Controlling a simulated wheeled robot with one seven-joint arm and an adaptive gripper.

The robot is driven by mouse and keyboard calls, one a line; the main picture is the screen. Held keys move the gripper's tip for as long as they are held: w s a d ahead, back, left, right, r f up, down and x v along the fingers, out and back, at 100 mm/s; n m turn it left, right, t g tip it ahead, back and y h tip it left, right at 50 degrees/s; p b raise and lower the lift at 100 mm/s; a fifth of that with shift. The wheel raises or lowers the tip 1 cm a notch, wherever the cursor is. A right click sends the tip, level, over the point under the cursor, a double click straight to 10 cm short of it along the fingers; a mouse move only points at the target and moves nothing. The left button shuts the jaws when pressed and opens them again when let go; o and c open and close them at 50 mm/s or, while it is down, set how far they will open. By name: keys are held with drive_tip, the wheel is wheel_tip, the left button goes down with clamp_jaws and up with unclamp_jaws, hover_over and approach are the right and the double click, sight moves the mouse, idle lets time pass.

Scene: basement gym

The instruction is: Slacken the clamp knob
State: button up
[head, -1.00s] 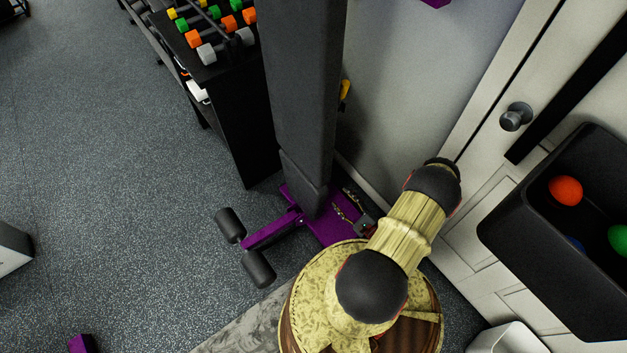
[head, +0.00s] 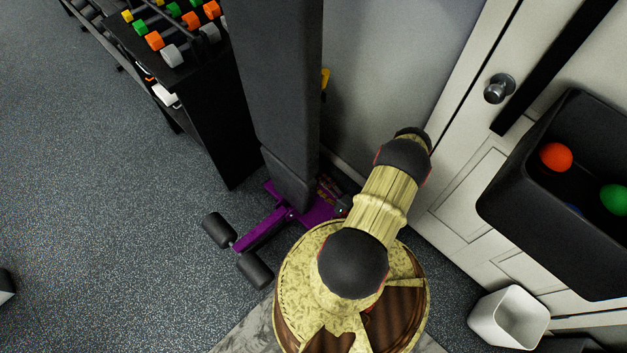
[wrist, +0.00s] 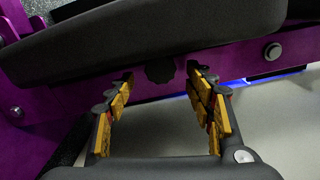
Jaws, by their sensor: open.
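The clamp knob (wrist: 160,70) is a small dark lobed knob in the wrist view. It sits on the front of a purple beam (wrist: 222,62), just below a dark pad (wrist: 150,32). My gripper (wrist: 160,76) is open, with its yellow-padded fingers to the left and right of the knob. The knob shows in the gap between the fingertips, apart from both; the distance in depth is hard to tell. In the head view, the purple bench frame (head: 262,232) stands beyond my arm. The knob and my gripper cannot be made out there.
A tall dark padded bench back (head: 277,90) rises beside my arm. A dumbbell rack (head: 205,125) stands left of it. A pale door (head: 455,150), a black bin (head: 535,235) with coloured balls and a white bin (head: 508,322) are on the right. Open floor (head: 100,220) lies left.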

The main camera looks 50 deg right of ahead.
drive_tip(key=shift+w+d+b, duration=0.2)
drive_tip(key=shift+w+b, duration=0.15)
drive_tip(key=shift+w, duration=1.15)
drive_tip(key=c, duration=0.3)
drive_tip(key=c, duration=0.8)
drive_tip(key=shift+c, duration=0.3)
